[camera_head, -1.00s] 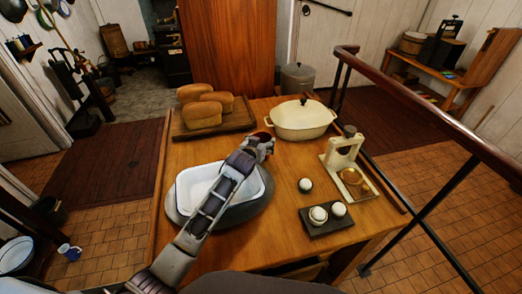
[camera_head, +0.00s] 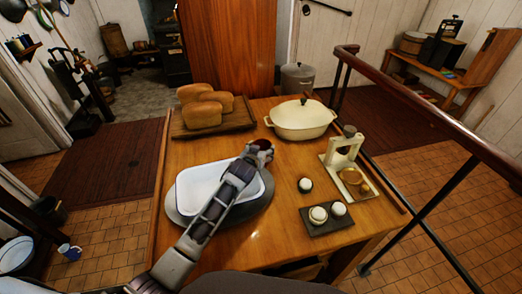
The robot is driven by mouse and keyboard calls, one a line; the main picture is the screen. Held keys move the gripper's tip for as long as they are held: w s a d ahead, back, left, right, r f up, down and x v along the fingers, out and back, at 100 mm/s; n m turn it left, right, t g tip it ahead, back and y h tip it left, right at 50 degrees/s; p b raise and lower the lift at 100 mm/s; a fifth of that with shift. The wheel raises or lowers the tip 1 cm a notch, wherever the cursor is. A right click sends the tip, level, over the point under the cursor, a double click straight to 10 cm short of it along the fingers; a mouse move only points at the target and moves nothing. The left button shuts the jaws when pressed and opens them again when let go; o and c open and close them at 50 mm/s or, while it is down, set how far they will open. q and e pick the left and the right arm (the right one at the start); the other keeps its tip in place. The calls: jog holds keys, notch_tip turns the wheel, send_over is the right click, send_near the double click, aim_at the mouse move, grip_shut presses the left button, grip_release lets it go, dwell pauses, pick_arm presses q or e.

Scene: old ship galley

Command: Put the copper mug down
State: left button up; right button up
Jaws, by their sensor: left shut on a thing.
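My left gripper (camera_head: 260,150) reaches in from the bottom left, over the white tray, to the middle of the wooden table (camera_head: 290,215). It is shut on a small reddish-brown thing, which I take to be the copper mug (camera_head: 262,143). Only a sliver of the mug shows, as the gripper hides most of it. I cannot tell whether its base touches the table. My right gripper is not in view.
A white enamel tray (camera_head: 187,192) lies under my left arm. Bread loaves on a board (camera_head: 182,132) stand at the back left, a cream casserole (camera_head: 301,120) at the back right. A cream press-like device (camera_head: 345,150) and a dark egg tray (camera_head: 327,229) are at right.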

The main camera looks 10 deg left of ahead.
pick_arm(q)
jog(key=o, duration=1.1)
jog(key=shift+o, duration=0.2)
jog(key=shift+r, duration=0.1)
jog(key=shift+s, duration=0.1)
jog(key=shift+v, duration=5.95)
